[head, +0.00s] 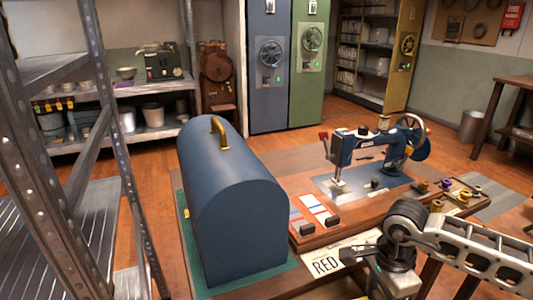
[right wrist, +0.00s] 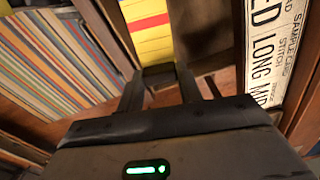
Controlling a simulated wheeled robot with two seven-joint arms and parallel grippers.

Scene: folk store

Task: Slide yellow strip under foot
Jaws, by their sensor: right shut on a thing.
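The yellow strip (right wrist: 148,35) with a red band shows in the right wrist view, running up from between my fingers. My right gripper (right wrist: 160,82) is shut on its near end. In the head view the right gripper (head: 352,257) is low at the table's front, beside the printed card, and the yellow strip cannot be made out there. The blue sewing machine (head: 390,145) stands further back on the table. Its foot (head: 338,188) is at the left end of the machine, apart from my gripper. My left gripper is not in view.
A blue domed case (head: 235,210) with a brass handle stands left of the machine. Two striped strips lie under dark blocks (head: 332,221) in front of the foot. A printed card (head: 327,266) lies at the front edge. A tray (head: 462,203) with spools is at right.

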